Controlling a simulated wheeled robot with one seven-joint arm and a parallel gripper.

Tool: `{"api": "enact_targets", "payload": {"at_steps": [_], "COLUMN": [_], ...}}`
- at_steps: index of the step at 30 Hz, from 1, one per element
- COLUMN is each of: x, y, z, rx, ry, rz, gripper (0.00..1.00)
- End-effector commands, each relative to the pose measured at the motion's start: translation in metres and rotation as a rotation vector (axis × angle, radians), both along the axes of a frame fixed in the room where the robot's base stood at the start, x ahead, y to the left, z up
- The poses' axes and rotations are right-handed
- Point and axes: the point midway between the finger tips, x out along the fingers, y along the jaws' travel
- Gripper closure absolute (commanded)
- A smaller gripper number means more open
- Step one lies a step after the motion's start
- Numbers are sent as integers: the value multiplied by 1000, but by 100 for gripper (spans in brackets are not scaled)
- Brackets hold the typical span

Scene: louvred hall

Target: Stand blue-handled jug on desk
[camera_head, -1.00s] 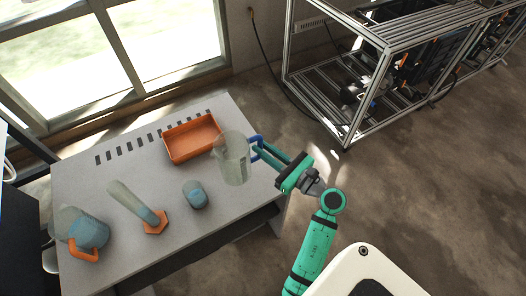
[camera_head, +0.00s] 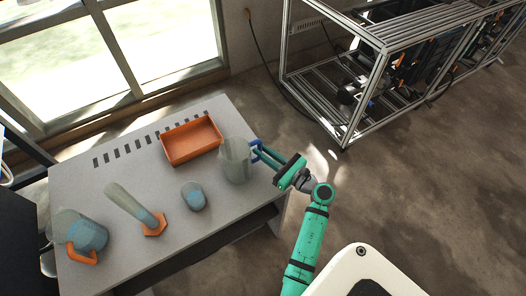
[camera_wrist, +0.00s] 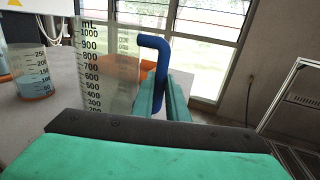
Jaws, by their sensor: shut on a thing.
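The blue-handled jug (camera_head: 236,161) is clear, looks empty and is upright at the right end of the grey desk (camera_head: 200,226). My gripper (camera_head: 259,150) is shut on its blue handle, coming in from the right. In the wrist view the blue handle (camera_wrist: 157,66) sits between my two green fingers, and the jug's graduated wall (camera_wrist: 108,65) is just left of them. The jug's base appears at the desk top, but I cannot tell whether it touches.
An orange tray (camera_head: 192,140) lies behind and left of the jug. A small beaker (camera_head: 193,196), a cylinder with an orange base (camera_head: 135,208) and an orange-handled jug (camera_head: 80,235) stand farther left. A metal frame rack (camera_head: 345,75) stands on the floor behind right.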

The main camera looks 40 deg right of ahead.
Motion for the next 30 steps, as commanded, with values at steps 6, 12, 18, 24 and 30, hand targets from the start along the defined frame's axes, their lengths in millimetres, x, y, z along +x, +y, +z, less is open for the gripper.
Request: {"api": "enact_targets", "payload": {"at_steps": [6, 12, 18, 24, 30], "x": [0, 0, 0, -11, -48], "y": [0, 0, 0, -2, -5], "z": [-3, -3, -3, 0, -1], "rx": [1, 1, 1, 1, 1], "ry": [0, 0, 0, 0, -1], "rz": [1, 0, 0, -3, -2], "gripper": [100, 68, 68, 68, 68]}}
